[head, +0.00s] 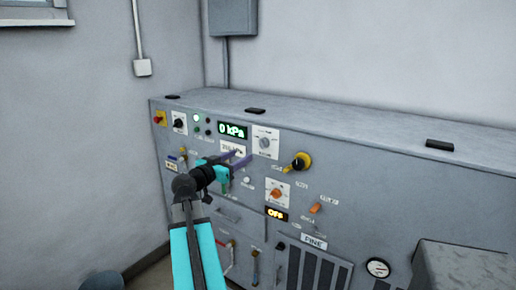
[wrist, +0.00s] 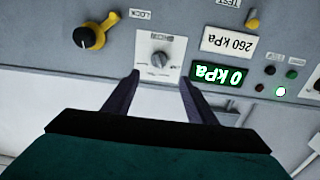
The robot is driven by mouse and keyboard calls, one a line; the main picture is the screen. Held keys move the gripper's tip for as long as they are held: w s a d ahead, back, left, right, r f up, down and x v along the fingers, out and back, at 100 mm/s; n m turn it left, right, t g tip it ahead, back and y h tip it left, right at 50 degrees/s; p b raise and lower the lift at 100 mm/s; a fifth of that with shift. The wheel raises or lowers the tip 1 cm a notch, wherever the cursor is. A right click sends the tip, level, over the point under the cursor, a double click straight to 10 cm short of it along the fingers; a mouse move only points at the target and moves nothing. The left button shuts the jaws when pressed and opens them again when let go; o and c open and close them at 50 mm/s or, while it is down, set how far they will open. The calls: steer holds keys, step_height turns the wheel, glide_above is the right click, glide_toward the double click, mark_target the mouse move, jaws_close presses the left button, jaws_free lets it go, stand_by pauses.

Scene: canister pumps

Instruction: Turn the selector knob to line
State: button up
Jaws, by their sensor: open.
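A grey knob (head: 264,143) sits on a white plate on the panel front, right of the green 0 kPa display (head: 232,131). Its plate carries small print I cannot read, so I cannot tell which mark it points at. The wrist view is upside down to the panel and shows the knob (wrist: 159,60) near its top middle. My gripper (head: 240,157) is open and empty, with purple fingers toward the panel. In the wrist view the fingertips (wrist: 160,80) are spread below the knob, one toward each side, and do not appear to touch it.
A yellow-and-black rotary handle (head: 299,161) sits right of the knob, labelled LOCK in the wrist view. An orange knob (head: 277,194) is below, above an OFF display (head: 276,214). A 260 kPa label (wrist: 228,40) and small lamps are close by.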

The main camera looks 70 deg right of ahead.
mark_target(261, 146)
steer(key=p+x, duration=0.3)
steer(key=x, duration=1)
steer(key=shift+d, duration=0.3)
steer(key=shift+s, duration=0.1)
steer(key=c, duration=1)
steer(key=shift+s+a, duration=0.1)
steer(key=shift+a, duration=0.35)
steer(key=shift+c, duration=0.3)
steer(key=shift+d+r, duration=0.1)
steer(key=shift+d, duration=0.25)
